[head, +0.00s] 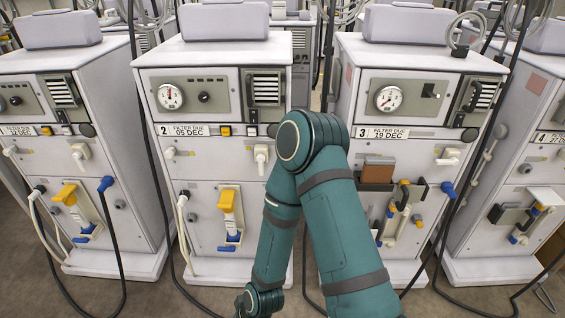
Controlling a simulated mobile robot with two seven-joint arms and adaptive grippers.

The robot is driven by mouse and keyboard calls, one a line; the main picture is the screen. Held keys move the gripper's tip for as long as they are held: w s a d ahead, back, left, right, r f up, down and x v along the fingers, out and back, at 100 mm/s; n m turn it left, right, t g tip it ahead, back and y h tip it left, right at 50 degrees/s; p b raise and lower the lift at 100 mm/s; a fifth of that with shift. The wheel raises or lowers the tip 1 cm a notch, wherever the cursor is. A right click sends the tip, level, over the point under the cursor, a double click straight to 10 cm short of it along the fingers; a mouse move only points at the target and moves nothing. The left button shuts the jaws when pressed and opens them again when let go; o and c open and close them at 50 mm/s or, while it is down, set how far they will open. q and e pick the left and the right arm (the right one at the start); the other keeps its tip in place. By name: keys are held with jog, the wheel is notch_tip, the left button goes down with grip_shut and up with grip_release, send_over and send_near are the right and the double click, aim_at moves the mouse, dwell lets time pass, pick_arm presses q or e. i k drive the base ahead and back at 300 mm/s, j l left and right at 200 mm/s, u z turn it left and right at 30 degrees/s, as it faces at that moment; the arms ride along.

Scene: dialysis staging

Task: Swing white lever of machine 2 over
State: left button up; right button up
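Machine 2 (200,150) is a white cabinet left of the centre in the head view, labelled "2 FILTER DUE 05 DEC". A white lever (261,155) is on the right of its front, below the label row, with its handle hanging down. My teal arm stands just right of this lever in the picture and covers the lower right of the machine's front. I cannot tell whether the arm touches the machine. Neither of my grippers shows in this view.
Machine 2 also carries a yellow handle (227,199) and a white hose (183,225). Machine 3 (420,105) stands to the right and machine 1 (70,110) to the left, each with a similar white lever. Dark cables hang in the gaps between cabinets.

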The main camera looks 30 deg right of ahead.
aim_at(260, 158)
jog(key=z, duration=0.95)
